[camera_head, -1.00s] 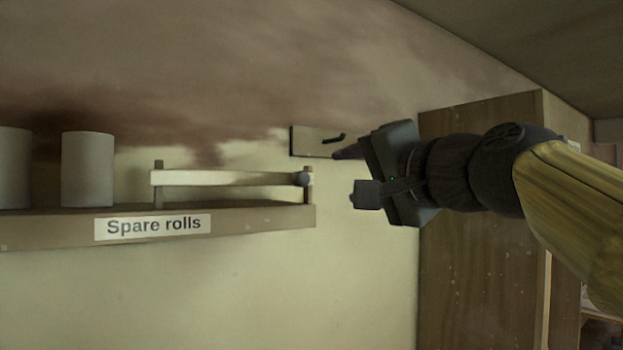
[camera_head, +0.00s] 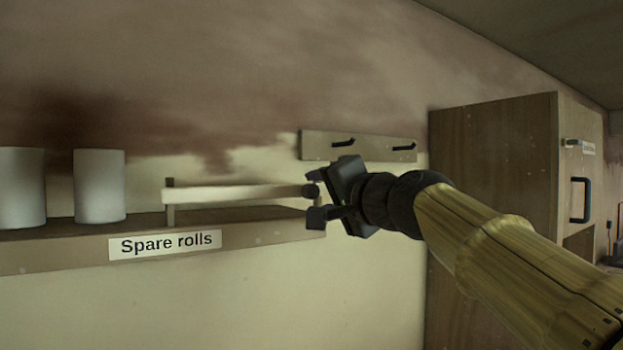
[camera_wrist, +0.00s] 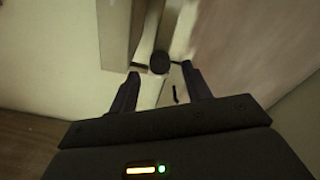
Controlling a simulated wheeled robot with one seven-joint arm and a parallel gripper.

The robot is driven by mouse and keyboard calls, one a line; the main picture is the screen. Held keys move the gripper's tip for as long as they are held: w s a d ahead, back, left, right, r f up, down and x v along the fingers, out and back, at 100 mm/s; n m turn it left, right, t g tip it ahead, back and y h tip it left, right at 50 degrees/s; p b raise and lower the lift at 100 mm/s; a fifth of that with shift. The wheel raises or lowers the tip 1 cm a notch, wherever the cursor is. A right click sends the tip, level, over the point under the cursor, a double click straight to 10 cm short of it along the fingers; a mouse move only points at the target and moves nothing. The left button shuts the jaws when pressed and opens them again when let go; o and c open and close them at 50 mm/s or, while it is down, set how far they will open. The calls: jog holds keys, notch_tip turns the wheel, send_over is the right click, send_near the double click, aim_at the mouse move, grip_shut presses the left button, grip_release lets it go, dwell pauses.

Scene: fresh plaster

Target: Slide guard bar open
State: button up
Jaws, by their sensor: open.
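The guard bar (camera_head: 235,195) is a pale horizontal bar along the front of the shelf (camera_head: 275,228) labelled "Spare rolls". Its left end is at a short upright post (camera_head: 170,198). A dark round knob (camera_head: 310,191) sits at its right end; the knob also shows in the wrist view (camera_wrist: 159,62). My gripper (camera_head: 312,198) is at this right end, its fingers apart above and below the knob. In the wrist view the knob lies between and just beyond the two open fingertips (camera_wrist: 160,80). I cannot tell whether either finger touches it. My gripper hides the right post.
Two white rolls (camera_head: 99,187) (camera_head: 22,190) stand on the shelf at the left. A hook board (camera_head: 378,148) is on the wall above my gripper. A wooden cabinet (camera_head: 490,180) with a dark handle stands to the right. Open wall lies below the shelf.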

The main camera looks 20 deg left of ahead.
aim_at(314, 191)
jog(key=p+x, duration=0.2)
jog(key=x, duration=0.3)
jog(key=shift+w+a+r, duration=0.1)
jog(key=shift+w+a, duration=0.1)
jog(key=shift+w, duration=0.05)
jog(key=shift+w+a+p, duration=0.25)
jog(key=shift+a+p, duration=0.05)
grip_shut()
